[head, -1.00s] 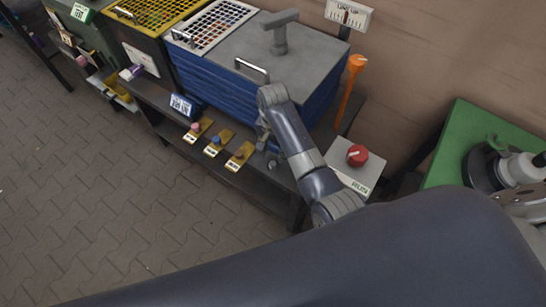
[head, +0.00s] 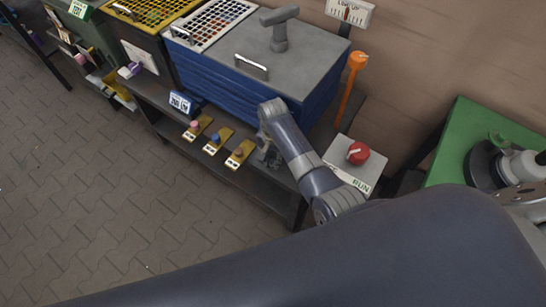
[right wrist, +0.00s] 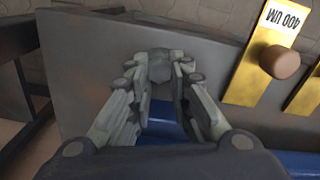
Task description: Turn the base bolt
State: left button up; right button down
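The base bolt (right wrist: 158,62) shows in the right wrist view as a grey, faceted head on a dark grey surface. It lies between the fingertips of my right gripper (right wrist: 160,76). The fingers lean inward on both sides of it, and I cannot tell whether they press on it. In the head view my right gripper (head: 268,152) reaches down to the dark bench in front of the blue box, and the bolt is hidden behind the fingers. My left gripper is in neither view.
Several yellow plates with knobs (head: 217,141) lie left of my right gripper. A blue box with a grey lid (head: 265,62) stands behind it. A red rotary switch (head: 357,154) and an orange lever (head: 351,90) stand to the right. A green-topped table (head: 455,150) is farther right.

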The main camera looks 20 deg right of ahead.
aim_at(273, 160)
jog(key=shift+r+m+p, duration=0.3)
jog(key=shift+m+p, duration=0.5)
jog(key=shift+p, duration=0.3)
jog(key=shift+f+m+p, duration=0.25)
jog(key=shift+m+p, duration=0.2)
jog(key=shift+m, duration=0.55)
jog(key=c, duration=1.5)
grip_release()
jog(key=shift+f, duration=0.1)
jog(key=shift+o, duration=0.2)
notch_tip(273, 160, up, 6)
jog(key=shift+r, duration=0.25)
jog(key=shift+a+r, duration=0.1)
jog(key=shift+r, duration=0.65)
